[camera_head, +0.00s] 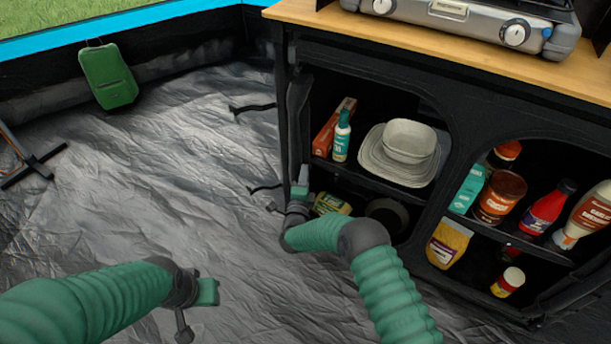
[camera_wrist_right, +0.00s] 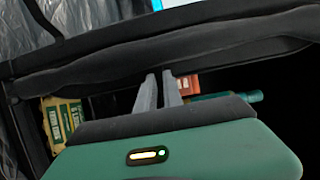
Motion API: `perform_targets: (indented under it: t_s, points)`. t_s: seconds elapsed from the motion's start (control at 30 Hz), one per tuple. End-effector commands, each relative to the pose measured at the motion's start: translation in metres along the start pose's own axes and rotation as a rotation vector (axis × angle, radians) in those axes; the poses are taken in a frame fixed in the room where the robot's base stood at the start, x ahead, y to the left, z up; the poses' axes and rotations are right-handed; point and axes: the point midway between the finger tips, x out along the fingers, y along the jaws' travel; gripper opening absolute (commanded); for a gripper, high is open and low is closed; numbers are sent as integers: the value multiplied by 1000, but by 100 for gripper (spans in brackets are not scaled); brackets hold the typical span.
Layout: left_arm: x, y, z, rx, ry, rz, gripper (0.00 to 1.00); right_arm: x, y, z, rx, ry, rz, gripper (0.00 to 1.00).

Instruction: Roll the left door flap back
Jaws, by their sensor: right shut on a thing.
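The left door flap (camera_head: 297,108) is black fabric bunched along the left edge of the kitchen unit's left opening. In the right wrist view, the flap (camera_wrist_right: 205,45) runs as a thick dark fold across the opening. My right gripper (camera_head: 303,174) is at the lower part of this edge. In the wrist view, its two grey fingers (camera_wrist_right: 159,84) reach the fold and are shut on it; the exact grip is partly hidden. My left gripper (camera_head: 210,290) is low over the tent floor, away from the unit; its jaw opening cannot be made out.
The left opening holds stacked dishes (camera_head: 400,150), a bottle (camera_head: 341,138) and a yellow pack (camera_head: 331,204). Jars and bottles fill the right opening. A stove (camera_head: 465,20) stands on the wooden top (camera_head: 440,50). The floor (camera_head: 150,200) left of the unit is mostly clear.

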Motion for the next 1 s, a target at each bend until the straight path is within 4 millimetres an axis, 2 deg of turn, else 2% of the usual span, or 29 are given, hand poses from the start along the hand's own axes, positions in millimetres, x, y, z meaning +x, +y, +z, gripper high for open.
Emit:
perform_targets:
  t_s: [0.03,0.33,0.37,0.5,0.83,0.93,1.0]
  points:
    - [1,0,0,0,0,0,36,-2,4,5,-1,-11,11,0]
    - [1,0,0,0,0,0,36,-2,3,7,-1,-14,8,0]
    - [1,0,0,0,0,0,36,-2,3,7,-1,-14,8,15]
    - [0,0,0,0,0,0,36,-1,2,6,-1,-12,5,33]
    - [-3,0,-1,0,0,0,36,-3,-2,4,-1,-8,1,33]
    - [-13,0,-3,0,0,0,36,-15,-5,4,-2,-8,3,33]
    - [-25,0,-6,0,0,0,36,-30,-7,4,-3,-10,5,33]
